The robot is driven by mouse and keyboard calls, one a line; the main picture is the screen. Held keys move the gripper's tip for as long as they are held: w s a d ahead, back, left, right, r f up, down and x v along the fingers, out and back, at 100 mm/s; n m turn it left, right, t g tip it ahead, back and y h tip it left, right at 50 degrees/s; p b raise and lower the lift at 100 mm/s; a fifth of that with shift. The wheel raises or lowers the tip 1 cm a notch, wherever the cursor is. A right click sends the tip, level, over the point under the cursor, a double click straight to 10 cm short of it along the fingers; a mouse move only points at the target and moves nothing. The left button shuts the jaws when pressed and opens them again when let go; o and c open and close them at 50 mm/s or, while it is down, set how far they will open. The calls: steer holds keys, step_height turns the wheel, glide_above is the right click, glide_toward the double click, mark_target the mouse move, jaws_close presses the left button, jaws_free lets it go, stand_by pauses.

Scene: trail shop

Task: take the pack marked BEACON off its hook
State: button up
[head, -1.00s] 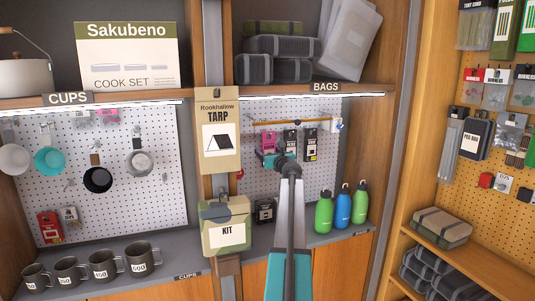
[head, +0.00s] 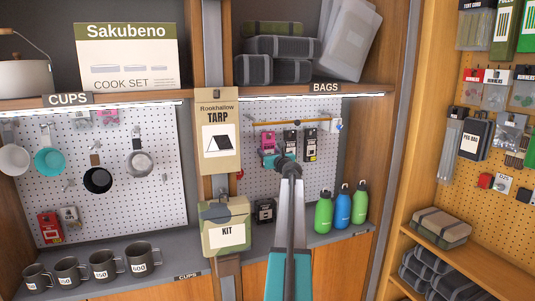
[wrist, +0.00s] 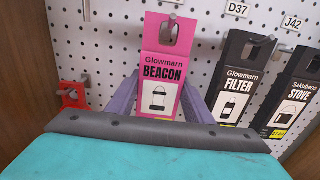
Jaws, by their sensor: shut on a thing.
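The pink pack marked BEACON (wrist: 162,72) hangs upright in the middle of the wrist view, with its metal hook (wrist: 170,32) still through the hole in its top card. In the head view the pink pack (head: 267,140) is at the left of a short row on the BAGS pegboard. My gripper (wrist: 158,103) has its two purple fingers on either side of the pack's lower part and is shut on it. The pack's bottom is hidden behind my dark gripper edge. In the head view my gripper (head: 270,160) is partly hidden by my arm.
Black FILTER (wrist: 236,80) and STOVE (wrist: 292,95) packs hang close on the right. A red item (wrist: 73,97) hangs on a hook at left. In the head view, bottles (head: 342,207) stand on the shelf below, and a KIT bag (head: 226,228) and TARP pack (head: 218,130) hang in front at left.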

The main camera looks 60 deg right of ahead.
steer(key=shift+r+p, duration=0.6)
steer(key=shift+r, duration=0.05)
steer(key=shift+s, duration=0.15)
stand_by(0.4)
steer(key=shift+s+a, duration=0.4)
steer(key=shift+s+a, duration=0.15)
steer(key=shift+a, duration=0.05)
stand_by(0.4)
steer(key=shift+s+a, duration=0.2)
steer(key=shift+s, duration=0.1)
steer(key=shift+p+v, duration=0.35)
steer(key=shift+v, duration=0.45)
steer(key=shift+s, duration=0.1)
steer(key=p+v, duration=0.1)
steer(key=v, duration=0.5)
steer(key=shift+r, duration=0.2)
stand_by(0.5)
steer(key=shift+s, duration=0.1)
